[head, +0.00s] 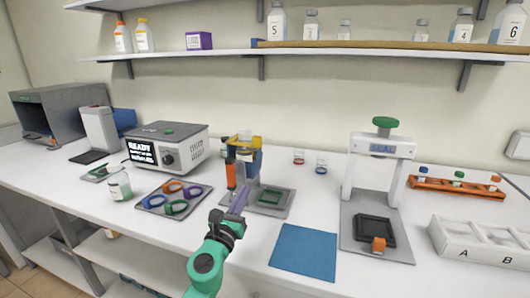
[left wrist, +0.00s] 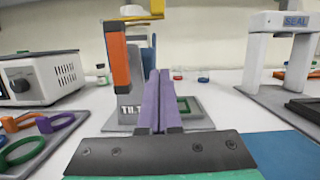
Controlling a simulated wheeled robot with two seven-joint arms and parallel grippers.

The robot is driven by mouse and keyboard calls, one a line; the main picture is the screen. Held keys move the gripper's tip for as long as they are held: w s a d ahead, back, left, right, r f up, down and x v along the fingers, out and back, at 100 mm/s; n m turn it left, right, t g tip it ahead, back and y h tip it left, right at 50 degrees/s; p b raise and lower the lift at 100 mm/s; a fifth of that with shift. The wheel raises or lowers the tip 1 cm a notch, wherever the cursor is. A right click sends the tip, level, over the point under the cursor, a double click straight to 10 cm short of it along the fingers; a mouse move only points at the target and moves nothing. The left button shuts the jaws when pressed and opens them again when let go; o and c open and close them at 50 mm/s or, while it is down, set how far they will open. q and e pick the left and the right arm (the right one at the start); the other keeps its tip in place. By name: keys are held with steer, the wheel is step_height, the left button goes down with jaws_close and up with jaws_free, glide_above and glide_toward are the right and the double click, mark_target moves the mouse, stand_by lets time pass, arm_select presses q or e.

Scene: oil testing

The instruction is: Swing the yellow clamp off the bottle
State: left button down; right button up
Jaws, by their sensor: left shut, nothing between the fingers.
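The yellow clamp (head: 240,143) sits at the top of the tilt stand, and its yellow arm (left wrist: 136,22) shows at the top of the left wrist view. An orange handle (head: 231,170) hangs down at its left front; it also shows in the left wrist view (left wrist: 118,58). A pale top, perhaps the bottle's, shows above the clamp; the rest of the bottle is hard to make out. My left gripper (head: 243,192), with purple fingers, is shut and empty, low in front of the stand, just right of the handle. In the left wrist view, its fingers (left wrist: 158,75) partly hide the stand.
The stand's grey base (head: 284,206) holds a green square frame. Left are a tray (head: 152,201) of coloured rings, a white bottle (head: 119,184) and a READY machine (head: 170,145). Right are a blue mat (head: 303,252) and the SEAL press (head: 380,150). A shelf (head: 300,53) runs above.

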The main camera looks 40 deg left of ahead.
arm_select(q)
steer(key=w+a+r+p, duration=0.2)
steer(key=w+r+p, duration=0.3)
steer(key=w+r, duration=0.2)
steer(key=shift+w+a+r+m, duration=0.2)
steer(key=shift+w+a+m, duration=0.15)
steer(key=shift+w, duration=0.25)
arm_select(e)
steer(key=r, duration=0.2)
steer(key=s+r, duration=0.1)
steer(key=r, duration=0.2)
steer(key=shift+s+r, duration=0.2)
arm_select(q)
steer(key=shift+w, duration=0.1)
